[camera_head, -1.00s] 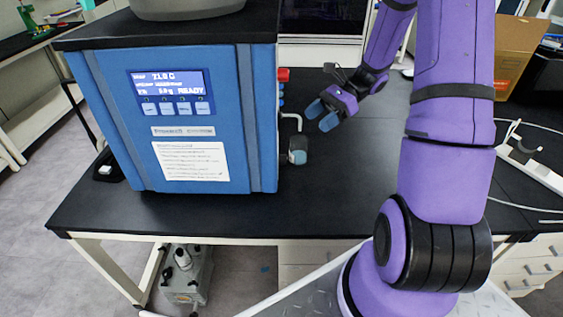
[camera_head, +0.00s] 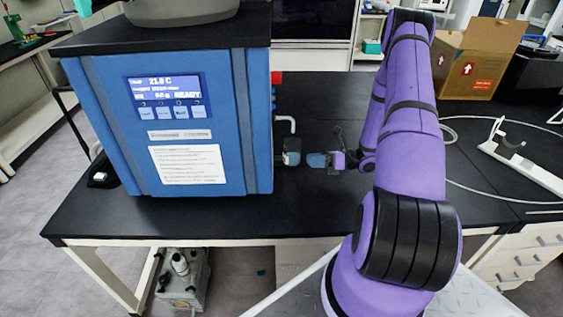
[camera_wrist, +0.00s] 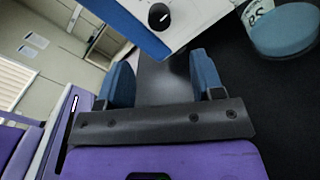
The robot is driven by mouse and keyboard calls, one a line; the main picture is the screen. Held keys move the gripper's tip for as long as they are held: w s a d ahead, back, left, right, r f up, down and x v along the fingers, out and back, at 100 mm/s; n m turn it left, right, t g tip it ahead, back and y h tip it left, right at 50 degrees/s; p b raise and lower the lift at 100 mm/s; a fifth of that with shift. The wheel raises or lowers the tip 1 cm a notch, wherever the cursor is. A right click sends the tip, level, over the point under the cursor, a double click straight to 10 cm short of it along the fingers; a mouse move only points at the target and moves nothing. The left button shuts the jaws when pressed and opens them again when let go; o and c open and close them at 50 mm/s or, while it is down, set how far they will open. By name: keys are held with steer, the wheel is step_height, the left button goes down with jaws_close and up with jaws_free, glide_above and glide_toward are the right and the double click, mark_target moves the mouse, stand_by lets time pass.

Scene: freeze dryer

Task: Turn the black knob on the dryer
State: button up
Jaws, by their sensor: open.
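The blue dryer (camera_head: 165,130) stands on the black table, its lit display facing me. In the wrist view, the round black knob (camera_wrist: 158,16) with a white mark sits on the dryer's pale side panel (camera_wrist: 193,14), at the top centre. I cannot make the knob out clearly in the head view. My gripper (camera_head: 316,160) is to the right of the dryer, low over the table, its fingers towards the dryer's side. In the wrist view, my gripper (camera_wrist: 161,68) has its two blue fingers wide apart with nothing between them. The knob lies beyond the fingertips, apart from them.
A cardboard box (camera_head: 478,58) and a white stand (camera_head: 520,155) are at the right. The table's back middle is clear.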

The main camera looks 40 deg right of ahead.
mark_target(277, 161)
steer(key=x, duration=1)
steer(key=shift+w+a, duration=0.1)
steer(key=c, duration=0.9)
